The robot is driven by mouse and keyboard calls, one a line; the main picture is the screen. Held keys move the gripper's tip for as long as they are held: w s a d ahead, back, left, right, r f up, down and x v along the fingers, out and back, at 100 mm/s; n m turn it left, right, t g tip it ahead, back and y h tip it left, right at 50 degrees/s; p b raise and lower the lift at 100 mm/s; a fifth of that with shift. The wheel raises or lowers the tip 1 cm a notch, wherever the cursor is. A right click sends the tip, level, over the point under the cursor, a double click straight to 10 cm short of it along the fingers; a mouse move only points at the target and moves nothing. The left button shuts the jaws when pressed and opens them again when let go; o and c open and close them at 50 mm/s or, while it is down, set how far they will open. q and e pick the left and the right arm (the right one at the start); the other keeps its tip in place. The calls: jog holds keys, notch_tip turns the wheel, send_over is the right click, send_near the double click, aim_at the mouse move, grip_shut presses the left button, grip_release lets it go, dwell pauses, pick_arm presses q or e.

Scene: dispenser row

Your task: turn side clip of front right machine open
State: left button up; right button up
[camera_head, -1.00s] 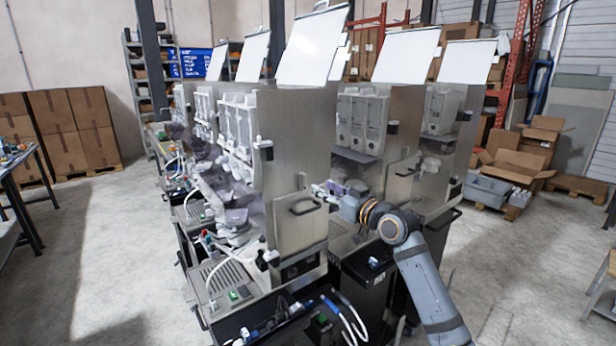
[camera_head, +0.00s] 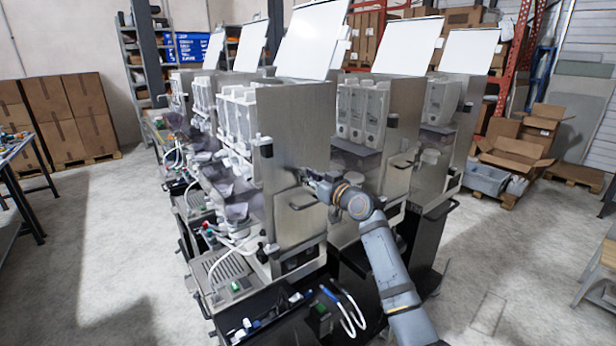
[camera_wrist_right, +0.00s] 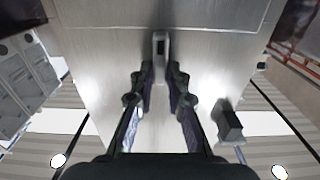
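The front right machine (camera_head: 292,140) is the large metal-sided dispenser nearest me in the head view. Its side clip (camera_wrist_right: 161,45) shows in the wrist view as a small pale latch with a dark middle on the metal side wall. My right gripper (camera_wrist_right: 160,75) is open, with one finger on each side just short of the clip. I see clear space between the fingers and cannot tell any contact. In the head view my right gripper (camera_head: 311,181) is at the machine's side wall and covers the clip area. My left gripper is out of view.
A black handle (camera_head: 303,205) is on the side panel below the gripper. The neighbouring machine (camera_head: 395,140) stands close on the right, leaving a narrow gap for my arm. Cables (camera_head: 345,310) lie at the front. Boxes (camera_head: 520,150) stand further right; open floor is beyond.

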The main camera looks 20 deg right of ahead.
jog(key=shift+m, duration=0.4)
grip_shut()
jog(key=shift+a+r+m+p, duration=0.1)
jog(key=shift+m+p, duration=3.45)
jog(key=shift+m, duration=5.05)
jog(key=o, duration=0.8)
grip_release()
jog(key=shift+c, duration=0.2)
